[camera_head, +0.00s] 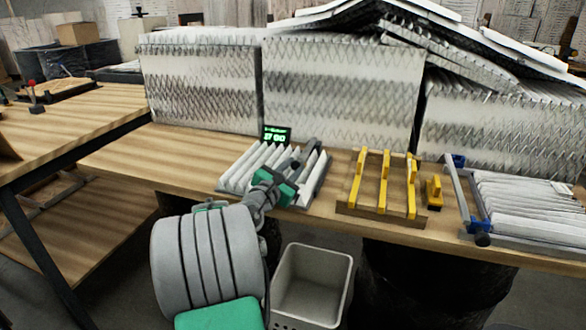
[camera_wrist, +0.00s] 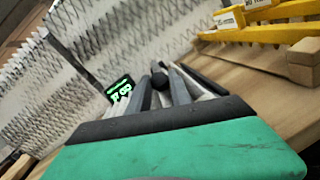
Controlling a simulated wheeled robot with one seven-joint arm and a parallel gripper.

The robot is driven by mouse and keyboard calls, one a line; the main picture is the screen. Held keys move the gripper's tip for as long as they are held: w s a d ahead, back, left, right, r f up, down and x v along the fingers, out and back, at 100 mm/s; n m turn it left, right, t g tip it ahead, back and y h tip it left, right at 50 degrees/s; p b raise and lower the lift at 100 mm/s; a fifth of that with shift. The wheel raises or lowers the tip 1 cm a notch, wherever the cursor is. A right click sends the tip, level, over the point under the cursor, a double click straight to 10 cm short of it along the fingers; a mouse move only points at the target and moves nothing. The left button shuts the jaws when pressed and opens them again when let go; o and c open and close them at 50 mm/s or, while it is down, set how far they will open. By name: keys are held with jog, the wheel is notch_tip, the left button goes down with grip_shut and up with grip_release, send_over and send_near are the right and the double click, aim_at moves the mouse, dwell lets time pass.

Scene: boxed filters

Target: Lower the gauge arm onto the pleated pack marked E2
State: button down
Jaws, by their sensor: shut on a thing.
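A white pleated pack (camera_head: 248,168) lies on the bench beside a small green-lit display (camera_head: 277,135). The display also shows in the wrist view (camera_wrist: 119,90). A grey gauge arm (camera_head: 308,153) slants over this pack's right part. My gripper (camera_head: 292,172) is over the pack's front right and shut on the gauge arm. In the wrist view a round black knob (camera_wrist: 159,80) sits between my fingers; they hide much of the arm. Another pleated pack (camera_head: 525,205) lies at the right in a blue-cornered frame. I cannot read E2 on either pack.
A wooden rack with yellow bars (camera_head: 383,183) stands right of the near pack, with a small yellow block (camera_head: 433,190) beside it. Tall filter stacks (camera_head: 342,90) line the back. A white bin (camera_head: 312,285) is below the front edge. The bench's left part is clear.

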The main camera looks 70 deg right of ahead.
dwell(0.5)
notch_tip(320, 180, up, 4)
jog(key=p, duration=0.3)
jog(key=y+p, duration=0.1)
jog(key=p, duration=0.3)
jog(key=shift+d+f, duration=0.15)
jog(key=shift+f, duration=0.1)
jog(key=r+p, duration=0.1)
jog(key=p, duration=0.2)
jog(key=r+y+p, duration=0.1)
jog(key=p, duration=0.2)
jog(key=shift+d+r, duration=0.2)
jog(key=shift+d, duration=0.05)
jog(key=p, duration=0.1)
jog(key=r+p, duration=0.1)
jog(key=shift+d+r+y+p, duration=0.25)
jog(key=shift+d+y+p, duration=0.05)
jog(key=shift+w+d+r, duration=0.1)
jog(key=shift+d+r, duration=0.2)
jog(key=shift+r, duration=0.1)
